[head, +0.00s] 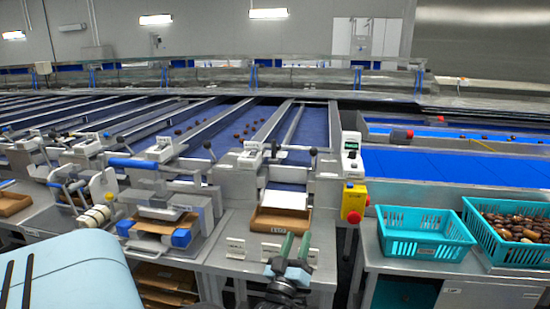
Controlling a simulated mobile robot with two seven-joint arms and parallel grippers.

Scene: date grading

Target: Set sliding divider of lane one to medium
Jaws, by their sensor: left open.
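My left gripper (287,250) is at the bottom centre with its two green fingers apart and nothing between them. It is in front of the sorting bench, below a cardboard box (280,219) at the end of a blue lane (293,153). Grey divider rails (280,122) run between the blue lanes. Small white units with black knobs (250,156) sit at the near ends of the rails. Which part is lane one's sliding divider, and its setting, I cannot tell; the markings are too small to read. My right gripper is out of view.
A yellow box with a red stop button (354,203) stands right of the lane end. A teal crate (424,250) looks empty; another teal crate (492,249) holds dates. A grey clamp-like machine (165,200) stands left of my gripper. Several dates lie on the lanes.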

